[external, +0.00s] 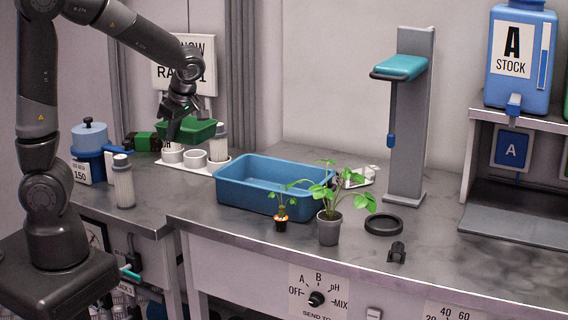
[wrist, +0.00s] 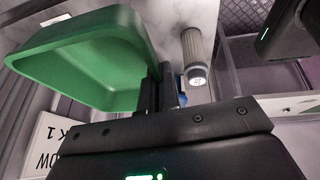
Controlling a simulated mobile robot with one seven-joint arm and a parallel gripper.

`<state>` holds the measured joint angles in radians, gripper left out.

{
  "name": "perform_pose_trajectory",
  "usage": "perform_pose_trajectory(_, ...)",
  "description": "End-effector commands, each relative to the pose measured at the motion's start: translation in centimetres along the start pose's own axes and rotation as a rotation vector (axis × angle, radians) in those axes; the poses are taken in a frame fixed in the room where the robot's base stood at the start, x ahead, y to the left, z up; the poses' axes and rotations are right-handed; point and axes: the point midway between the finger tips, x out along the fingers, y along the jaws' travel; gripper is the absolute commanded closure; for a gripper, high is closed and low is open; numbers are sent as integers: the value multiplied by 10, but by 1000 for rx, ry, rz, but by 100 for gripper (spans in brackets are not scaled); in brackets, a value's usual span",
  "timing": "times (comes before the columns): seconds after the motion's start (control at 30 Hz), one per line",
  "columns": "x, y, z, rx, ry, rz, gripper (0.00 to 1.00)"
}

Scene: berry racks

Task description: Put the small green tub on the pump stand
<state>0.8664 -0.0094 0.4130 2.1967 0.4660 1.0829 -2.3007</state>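The small green tub (external: 192,130) is held in the air by my gripper (external: 178,110), above a white tray (external: 205,170) with white cups. In the wrist view the tub (wrist: 85,70) fills the upper left and looks empty. The fingers (wrist: 160,90) are shut on its rim at one side. I cannot tell for sure which thing is the pump stand. A tall grey stand (external: 412,150) with a teal top and a hanging blue piece stands right of centre. A green and black device (external: 145,141) sits at the left behind the tray.
A blue tub (external: 262,195) stands mid-bench, with two potted plants (external: 328,228) before it. A black ring (external: 383,225) and a small black part (external: 397,252) lie near the grey stand. A blue tank (external: 520,60) sits on a shelf at right. A clear-sided cylinder (external: 123,182) stands at left.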

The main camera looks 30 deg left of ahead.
Motion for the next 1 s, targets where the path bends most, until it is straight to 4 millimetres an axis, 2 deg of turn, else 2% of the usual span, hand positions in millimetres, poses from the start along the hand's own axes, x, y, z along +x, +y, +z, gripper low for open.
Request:
perform_pose_trajectory(0.2,44,-6,18,4,4,-3,100)
perform_pose_trajectory(0.33,64,-8,27,4,3,-1,100)
perform_pose_trajectory(0.5,80,-8,31,2,0,1,100)
perform_pose_trajectory(0.67,104,1,18,-2,3,-2,100)
perform_pose_trajectory(0.9,156,25,-13,-2,3,-3,100)
perform_pose_trajectory(1.0,172,32,-22,-1,2,-2,100)
